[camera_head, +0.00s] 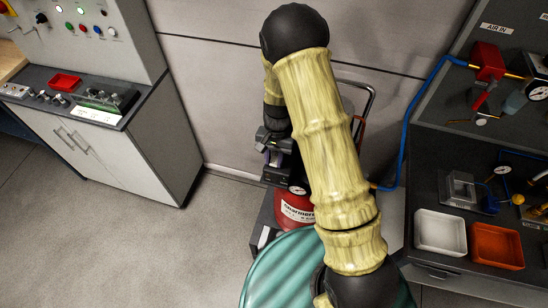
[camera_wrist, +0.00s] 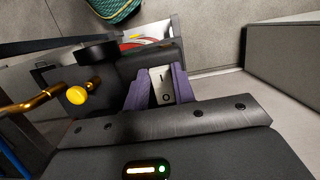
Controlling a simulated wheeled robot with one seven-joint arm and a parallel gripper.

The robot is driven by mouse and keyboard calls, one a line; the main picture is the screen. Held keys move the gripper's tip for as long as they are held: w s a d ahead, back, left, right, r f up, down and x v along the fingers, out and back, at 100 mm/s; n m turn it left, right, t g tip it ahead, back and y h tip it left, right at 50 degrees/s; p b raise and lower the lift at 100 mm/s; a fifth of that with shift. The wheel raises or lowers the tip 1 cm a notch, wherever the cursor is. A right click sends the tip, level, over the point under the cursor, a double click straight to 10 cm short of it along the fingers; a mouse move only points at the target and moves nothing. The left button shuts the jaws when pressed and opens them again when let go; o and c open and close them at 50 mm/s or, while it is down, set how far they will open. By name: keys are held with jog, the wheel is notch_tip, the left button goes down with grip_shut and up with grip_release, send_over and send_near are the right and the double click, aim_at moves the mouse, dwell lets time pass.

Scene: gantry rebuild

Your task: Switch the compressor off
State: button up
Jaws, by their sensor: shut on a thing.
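The compressor's red tank (camera_head: 297,208) stands on the floor by the wall, with a gauge on top, partly hidden by my arm. My gripper (camera_head: 272,152) is at the upper part of the compressor, half behind my arm. In the wrist view, the purple fingers of my gripper (camera_wrist: 159,88) stand on both sides of a pale switch (camera_wrist: 160,86) marked I and O, and are shut on it. It is set in the compressor's dark housing (camera_wrist: 120,68). Which way the switch is tilted I cannot tell. A yellow knob (camera_wrist: 76,95) on a brass pipe is to its left.
A blue hose (camera_head: 404,140) runs to the right bench, which holds a white tray (camera_head: 440,251) and an orange tray (camera_head: 497,262). A control cabinet (camera_head: 165,150) stands left; the floor between is clear.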

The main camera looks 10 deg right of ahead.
jog(key=shift+w+r+g, duration=0.1)
jog(key=shift+w+g, duration=0.1)
jog(key=shift+g, duration=0.3)
jog(key=o, duration=1)
jog(key=shift+r, duration=0.1)
jog(key=b+v, duration=0.1)
jog(key=v, duration=0.4)
jog(key=b+v, duration=0.1)
jog(key=v, duration=0.5)
jog(key=b+v, duration=0.1)
jog(key=v, duration=0.5)
jog(key=shift+d+r+b, duration=0.1)
jog(key=shift+d+b, duration=0.2)
jog(key=shift+d, duration=0.1)
jog(key=shift+s+d, duration=0.1)
jog(key=shift+s, duration=0.05)
